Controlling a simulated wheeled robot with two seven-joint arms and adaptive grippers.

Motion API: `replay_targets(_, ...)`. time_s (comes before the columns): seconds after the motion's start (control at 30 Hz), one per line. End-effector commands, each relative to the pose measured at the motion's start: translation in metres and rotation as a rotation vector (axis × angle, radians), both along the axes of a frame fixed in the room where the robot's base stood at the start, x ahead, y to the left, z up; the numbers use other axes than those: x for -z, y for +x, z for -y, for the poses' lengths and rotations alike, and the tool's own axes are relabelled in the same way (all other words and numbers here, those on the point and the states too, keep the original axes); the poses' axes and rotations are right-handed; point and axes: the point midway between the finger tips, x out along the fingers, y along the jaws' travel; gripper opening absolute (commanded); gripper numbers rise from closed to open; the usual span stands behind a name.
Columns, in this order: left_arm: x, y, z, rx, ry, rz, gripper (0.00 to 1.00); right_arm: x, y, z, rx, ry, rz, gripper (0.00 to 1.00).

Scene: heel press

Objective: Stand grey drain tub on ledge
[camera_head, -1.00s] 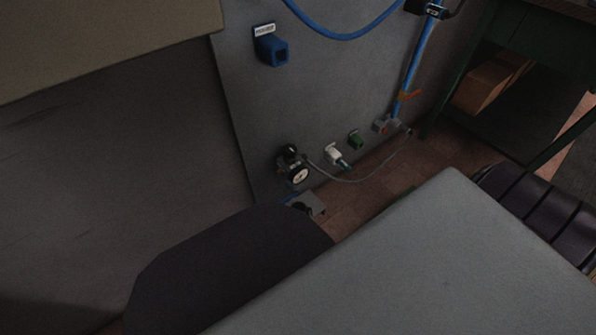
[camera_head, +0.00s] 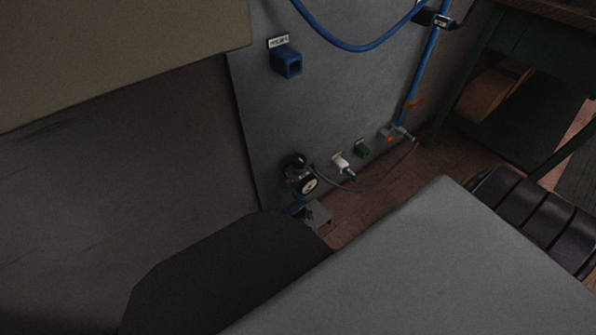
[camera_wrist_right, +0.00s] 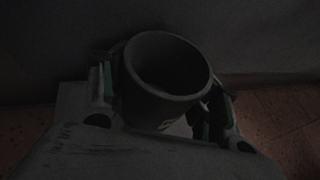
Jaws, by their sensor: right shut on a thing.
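The grey drain tub (camera_wrist_right: 158,103) is a dark, round, open-topped cup in the right wrist view, with a small pale mark low on its side. My right gripper (camera_wrist_right: 162,92) is shut on it, with one finger on each side of its wall. In the head view neither the tub nor the gripper can be clearly made out. A small grey ledge-like bracket (camera_head: 318,214) sits low on the grey panel, below a round gauge; its near side is partly hidden. Whether the tub touches anything beneath it cannot be told. My left gripper is not in view.
The grey panel (camera_head: 330,100) carries a blue square socket (camera_head: 288,63), a gauge (camera_head: 307,185), a white fitting (camera_head: 341,163) and a green fitting (camera_head: 361,148). A thin grey hose (camera_head: 375,187) hangs near the brick-red floor (camera_head: 450,160). A green-framed bench (camera_head: 530,45) stands at the right.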

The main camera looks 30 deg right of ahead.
Motion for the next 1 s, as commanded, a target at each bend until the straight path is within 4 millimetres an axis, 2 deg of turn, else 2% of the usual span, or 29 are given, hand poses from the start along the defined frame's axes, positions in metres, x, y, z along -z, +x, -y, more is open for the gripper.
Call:
replay_targets(0.27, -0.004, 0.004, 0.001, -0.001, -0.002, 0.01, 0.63, 0.0, 0.0, 0.0, 0.001, 0.0, 0.0, 0.41)
replay_targets(0.73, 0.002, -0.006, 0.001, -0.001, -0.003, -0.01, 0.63, 0.003, 0.0, 0.0, 0.001, 0.001, 0.0, 0.41)
replay_targets(1.0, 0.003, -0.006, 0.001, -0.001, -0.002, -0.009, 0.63, 0.006, 0.0, 0.0, 0.001, -0.001, 0.001, 0.41)
